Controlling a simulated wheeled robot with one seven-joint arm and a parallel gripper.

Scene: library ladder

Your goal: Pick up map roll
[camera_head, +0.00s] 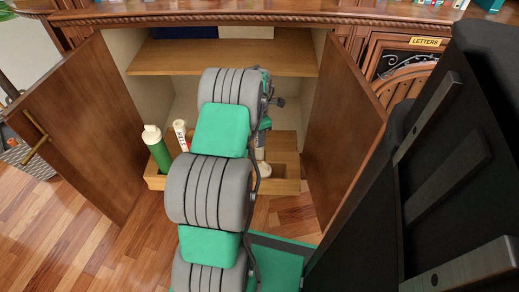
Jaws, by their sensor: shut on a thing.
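My grey and green arm reaches into the open cabinet, and its links hide my gripper, so I cannot see the fingers or what is between them. A pale roll with red marks (181,134) stands upright in the wooden crate (286,187) on the cabinet floor; I cannot tell whether it is the map roll. A pale object (263,169) shows partly at the right edge of my arm, inside the crate. The rest of it is hidden.
A green bottle with a white cap (157,147) leans at the crate's left end. Open cabinet doors stand at the left (80,120) and right (341,130). A shelf (165,58) spans above the crate. A woven basket (27,160) stands far left.

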